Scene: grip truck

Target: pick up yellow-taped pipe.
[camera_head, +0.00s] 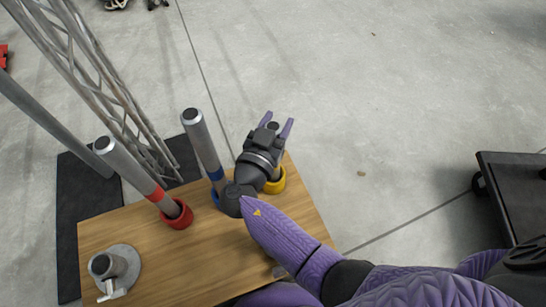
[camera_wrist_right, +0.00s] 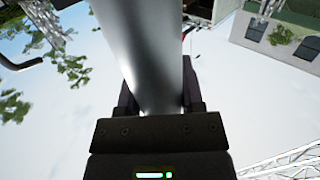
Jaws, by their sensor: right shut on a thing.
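My right gripper (camera_head: 276,124) is shut around the upper part of a grey pipe, with its purple fingers on either side of the dark pipe top. This pipe stands in line with the yellow ring (camera_head: 276,182) at the right side of the wooden table. My wrist and forearm hide most of the pipe, and its yellow tape cannot be made out. In the right wrist view the smooth grey pipe (camera_wrist_right: 142,45) runs between the fingers. Whether its lower end sits in the ring is hidden. My left gripper is not in view.
The wooden table (camera_head: 225,250) also holds a blue-taped pipe (camera_head: 203,145) close left of my wrist, a red-taped pipe (camera_head: 130,168) in a red ring, and a grey metal clamp base (camera_head: 115,265). A metal truss (camera_head: 95,75) stands behind. A dark cart (camera_head: 510,190) is at right.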

